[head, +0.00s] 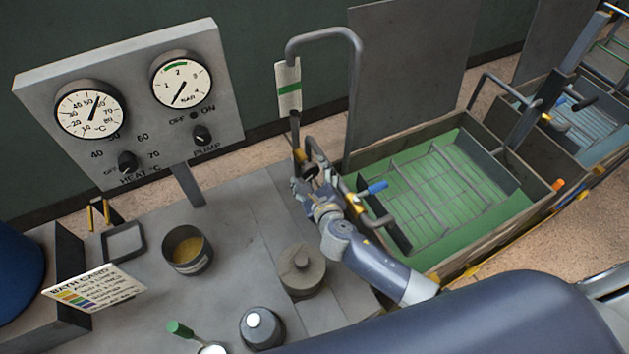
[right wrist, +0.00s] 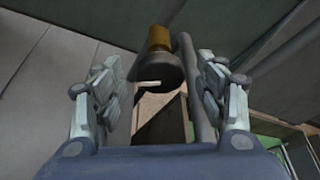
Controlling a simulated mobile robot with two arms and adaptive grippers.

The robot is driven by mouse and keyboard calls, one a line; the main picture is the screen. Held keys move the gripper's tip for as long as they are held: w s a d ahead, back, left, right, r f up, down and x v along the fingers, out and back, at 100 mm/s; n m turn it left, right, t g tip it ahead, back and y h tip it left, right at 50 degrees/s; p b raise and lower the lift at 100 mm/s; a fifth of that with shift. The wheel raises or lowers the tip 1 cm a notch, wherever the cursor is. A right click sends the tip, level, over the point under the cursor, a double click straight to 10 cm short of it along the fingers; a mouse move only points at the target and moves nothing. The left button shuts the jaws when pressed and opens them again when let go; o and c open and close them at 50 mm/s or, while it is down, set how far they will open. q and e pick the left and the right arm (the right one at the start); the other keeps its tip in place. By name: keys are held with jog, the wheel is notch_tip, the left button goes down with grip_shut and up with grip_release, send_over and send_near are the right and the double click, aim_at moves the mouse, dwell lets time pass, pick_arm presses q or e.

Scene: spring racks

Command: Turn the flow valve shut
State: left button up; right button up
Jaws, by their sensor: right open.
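A dark round valve knob (right wrist: 157,74) with a pale pointer mark sits under a brass fitting (right wrist: 159,38) in the right wrist view. In the head view the valve knob (head: 310,171) is at the near end of the brass fitting (head: 300,156), on the pipework left of the green bath. My right gripper (head: 311,187) is open, right at the knob. In the right wrist view its fingers (right wrist: 160,88) stand either side of the knob, with gaps showing. Contact is not visible. I cannot read the valve's setting. My left gripper is not in view.
A grey pipe (right wrist: 193,85) runs close beside the knob, near one finger. A blue-handled valve (head: 372,188) and the green bath (head: 497,150) lie to the right. A lidded grey pot (head: 302,272) and a tin (head: 187,250) stand on the bench; the gauge panel (head: 135,110) is behind.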

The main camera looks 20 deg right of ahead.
jog(key=v, duration=1.2)
